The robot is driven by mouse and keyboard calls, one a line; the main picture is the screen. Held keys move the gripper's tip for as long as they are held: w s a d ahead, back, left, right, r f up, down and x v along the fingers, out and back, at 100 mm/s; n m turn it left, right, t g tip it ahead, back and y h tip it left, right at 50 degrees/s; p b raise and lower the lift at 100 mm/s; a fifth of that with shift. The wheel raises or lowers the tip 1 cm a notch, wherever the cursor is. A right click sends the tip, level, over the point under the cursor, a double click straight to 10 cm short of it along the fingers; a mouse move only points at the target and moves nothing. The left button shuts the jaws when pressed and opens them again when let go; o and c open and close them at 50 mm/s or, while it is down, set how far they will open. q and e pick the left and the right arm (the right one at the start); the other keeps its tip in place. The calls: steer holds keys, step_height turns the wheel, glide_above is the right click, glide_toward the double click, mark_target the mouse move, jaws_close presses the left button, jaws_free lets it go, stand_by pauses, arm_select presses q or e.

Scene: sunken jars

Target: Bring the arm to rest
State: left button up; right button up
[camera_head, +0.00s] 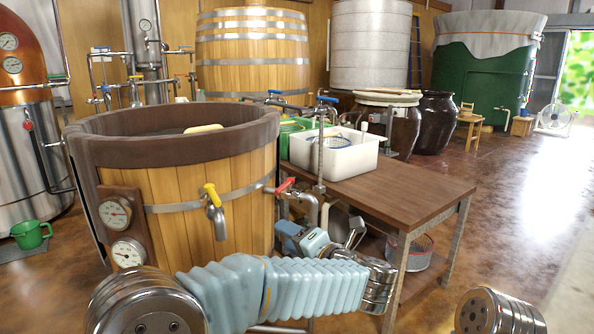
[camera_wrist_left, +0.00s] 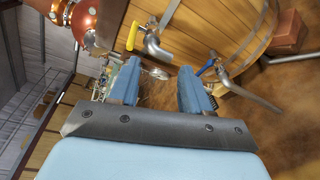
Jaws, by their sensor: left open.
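My left arm reaches in from the lower left of the head view and bends back at the elbow beside the table. My left gripper (camera_head: 284,232) is in front of the table's near left end, just right of the wooden vat (camera_head: 178,200). In the left wrist view its two blue fingers stand apart, with nothing in the gap of the gripper (camera_wrist_left: 158,75). A yellow-handled tap (camera_head: 214,208) on the vat is left of the gripper. My right gripper does not show.
A brown table (camera_head: 400,187) bears a white tub (camera_head: 343,158). A red-handled valve (camera_head: 285,186) juts out close to the gripper. A metal bucket (camera_head: 412,252) stands under the table. A green pitcher (camera_head: 31,234) is at far left. The floor at right (camera_head: 525,220) is clear.

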arm_select(q)
steer(key=w+a+f+m+t+h, duration=0.1)
steer(key=w+f+m+h, duration=0.15)
steer(key=f+m, duration=0.35)
steer(key=w+a+f+m+t+h, duration=0.1)
steer(key=w+a+f+m+h, duration=0.2)
steer(key=f, duration=0.4)
steer(key=s+a+f+m+g+h, duration=0.15)
steer(key=f+m, duration=0.35)
steer(key=f, duration=0.5)
steer(key=s+a+f+m+g+h, duration=0.1)
steer(key=s+f+m+g+h, duration=0.2)
steer(key=f, duration=0.7)
steer(key=s+a+f+m+g+h, duration=0.25)
steer(key=s+f+m, duration=0.35)
steer(key=s+f, duration=0.35)
steer(key=s+f+m+g+h, duration=0.1)
steer(key=s+f+m+g, duration=0.1)
steer(key=s, duration=0.7)
steer(key=s+f+m+g+h, duration=0.1)
steer(key=s+f+m+g, duration=0.1)
steer(key=s+f+g, duration=0.3)
steer(key=s, duration=0.4)
steer(key=shift+a+f+m, duration=0.2)
steer(key=shift+a+m, duration=0.05)
steer(key=shift+m, duration=0.15)
